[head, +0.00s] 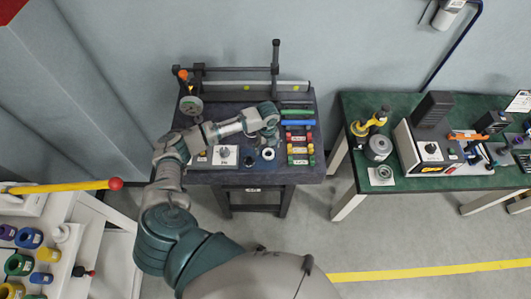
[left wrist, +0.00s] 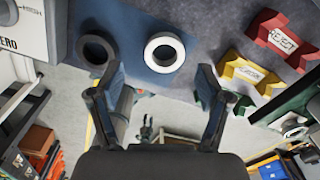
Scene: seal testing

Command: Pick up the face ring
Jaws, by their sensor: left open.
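Two rings lie side by side on the dark bench (head: 230,113), and I cannot tell which one is the face ring. A white ring (left wrist: 150,55) lies flat near the middle of the left wrist view; in the head view the white ring (head: 268,154) is just below my gripper. A dark ring (left wrist: 82,48) lies to its left. My left gripper (left wrist: 161,80) is open and empty, its fingers parted on either side of the white ring's line, apart from it. In the head view the left gripper (head: 263,142) hangs over the bench. My right gripper is not in view.
Red and yellow labelled holders (head: 299,138) stand right of the rings. A white box with a dial (head: 225,155) stands left. A gauge fixture (head: 191,104) and a rail stand at the back. A green bench (head: 407,183) with devices is to the right, across a gap.

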